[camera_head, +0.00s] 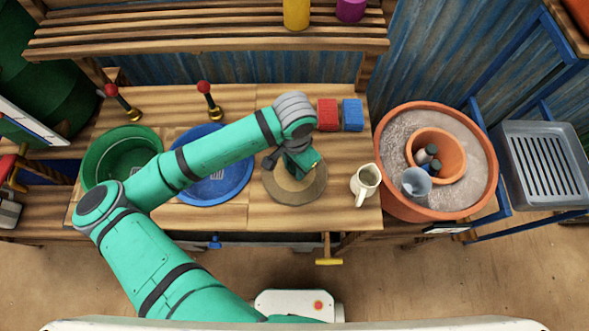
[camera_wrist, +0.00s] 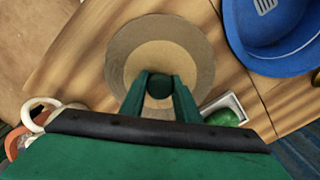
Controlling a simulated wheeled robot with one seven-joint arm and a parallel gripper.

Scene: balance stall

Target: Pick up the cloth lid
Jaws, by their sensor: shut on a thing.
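The cloth lid (camera_head: 285,190) is a round tan disc with a darker brown outer ring and a dark knob at its centre. It appears level, between the blue basin and the cream jug. My gripper (camera_head: 298,170) comes down over its middle and partly hides it. In the wrist view the lid (camera_wrist: 160,58) sits straight ahead, and my gripper (camera_wrist: 160,88) is shut on its dark round knob, a finger on each side. I cannot tell whether the lid rests on something or is raised, as what is under it is hidden.
The blue basin (camera_head: 244,192) and green basin (camera_head: 88,168) stand left. The cream jug (camera_head: 366,184) is close on the right, before a large terracotta pot (camera_head: 388,192). Red (camera_head: 328,113) and blue (camera_head: 352,114) blocks lie behind. A shelf (camera_head: 200,43) spans the back.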

